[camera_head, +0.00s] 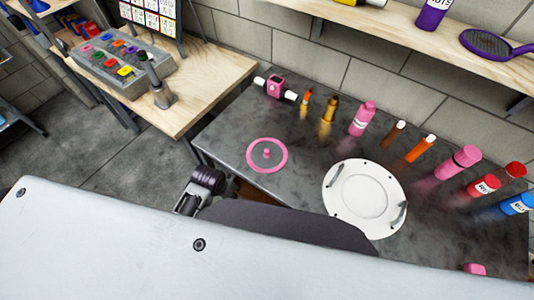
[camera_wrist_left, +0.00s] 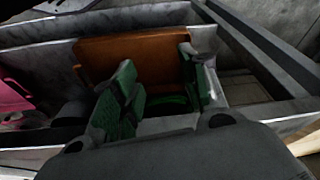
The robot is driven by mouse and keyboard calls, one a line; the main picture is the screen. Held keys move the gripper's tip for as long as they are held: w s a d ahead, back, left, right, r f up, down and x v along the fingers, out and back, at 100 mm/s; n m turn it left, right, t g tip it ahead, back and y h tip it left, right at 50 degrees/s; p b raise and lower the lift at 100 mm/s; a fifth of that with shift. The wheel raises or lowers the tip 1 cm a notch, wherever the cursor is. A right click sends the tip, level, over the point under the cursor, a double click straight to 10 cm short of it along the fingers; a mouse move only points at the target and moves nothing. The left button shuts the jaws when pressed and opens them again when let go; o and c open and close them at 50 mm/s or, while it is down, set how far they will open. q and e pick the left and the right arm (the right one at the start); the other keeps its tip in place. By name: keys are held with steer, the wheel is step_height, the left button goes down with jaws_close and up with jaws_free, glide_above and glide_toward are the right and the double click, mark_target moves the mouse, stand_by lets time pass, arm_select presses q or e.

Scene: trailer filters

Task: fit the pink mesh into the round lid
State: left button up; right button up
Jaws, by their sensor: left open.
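The pink mesh (camera_head: 250,157) is a flat disc with a pink rim and a small pink knob in its middle. It lies on the dark metal table in the head view. The round lid (camera_head: 364,194) is white, with grey handles at its sides, and lies to the right of the mesh, apart from it. Part of my left gripper (camera_head: 198,191) shows at the table's front left edge, short of the mesh. In the left wrist view its green-padded fingers (camera_wrist_left: 160,80) are apart, with nothing held between them. My right gripper is not in view.
Several bottles, including a pink one (camera_head: 362,119), stand along the back and right of the dark table (camera_head: 225,130). A wooden table (camera_head: 205,75) with a grey tray stands at left. In the left wrist view a brown panel (camera_wrist_left: 150,55) sits in a grey-walled box.

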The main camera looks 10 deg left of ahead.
arm_select(q)
steer(key=w+d+r+n, duration=0.1)
steer(key=d+r+n, duration=0.15)
steer(key=r, duration=0.85)
step_height(320, 180, up, 10)
steer(key=f+n+g, duration=0.1)
steer(key=n+g, duration=0.2)
steer(key=n, duration=1.7)
glide_above(267, 151)
steer(key=shift+s+r+p, duration=0.1)
steer(key=shift+r+p, duration=0.15)
steer(key=shift+p, duration=0.15)
steer(key=shift+f, duration=0.1)
steer(key=shift+f, duration=4.25)
